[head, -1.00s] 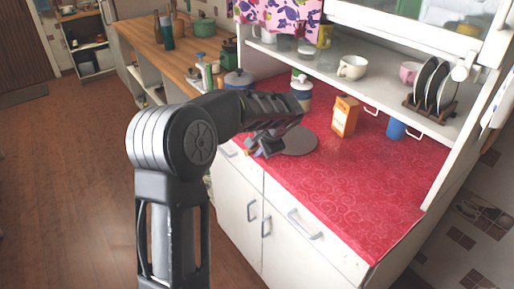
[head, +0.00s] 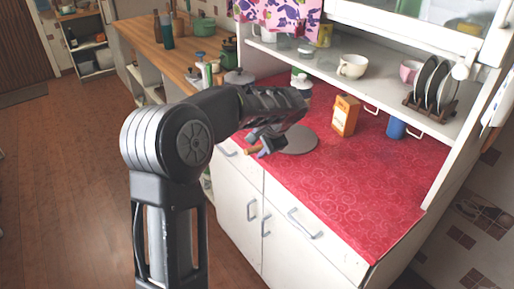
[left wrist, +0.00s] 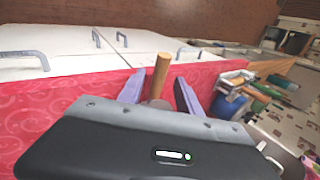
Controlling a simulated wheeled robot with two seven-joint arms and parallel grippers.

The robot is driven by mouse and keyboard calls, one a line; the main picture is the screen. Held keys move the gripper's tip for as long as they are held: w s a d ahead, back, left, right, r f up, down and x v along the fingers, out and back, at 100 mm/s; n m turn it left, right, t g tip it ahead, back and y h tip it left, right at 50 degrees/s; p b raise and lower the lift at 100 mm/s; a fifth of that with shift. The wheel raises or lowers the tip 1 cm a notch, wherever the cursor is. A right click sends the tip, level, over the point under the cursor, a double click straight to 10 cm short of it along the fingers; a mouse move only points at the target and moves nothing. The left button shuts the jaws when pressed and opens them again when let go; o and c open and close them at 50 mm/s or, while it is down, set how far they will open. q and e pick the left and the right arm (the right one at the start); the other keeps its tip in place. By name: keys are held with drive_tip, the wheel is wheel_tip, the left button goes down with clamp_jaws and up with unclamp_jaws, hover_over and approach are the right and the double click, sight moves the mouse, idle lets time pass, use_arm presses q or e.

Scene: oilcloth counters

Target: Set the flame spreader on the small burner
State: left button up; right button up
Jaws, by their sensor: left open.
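The flame spreader is a flat grey disc (head: 297,140) with a wooden handle (head: 252,151), lying on the red oilcloth near the counter's front edge. Its handle points toward the front edge. My left gripper (head: 266,143) is open over the handle side of the disc. In the left wrist view the wooden handle (left wrist: 161,74) shows between the two spread purple fingers (left wrist: 160,92), and the gripper body hides most of the disc. I cannot make out a burner in these views. My right gripper is not in view.
An orange carton (head: 344,115) and a blue cup (head: 396,128) stand behind the disc. A lidded pot (head: 239,77) and jars stand to the left. A shelf above holds a white cup (head: 352,66) and a plate rack (head: 432,104). The red oilcloth (head: 365,190) is clear at the right.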

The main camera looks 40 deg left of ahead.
use_arm(q)
drive_tip(key=v, duration=1)
drive_tip(key=shift+b, duration=0.45)
drive_tip(key=shift+d, duration=0.1)
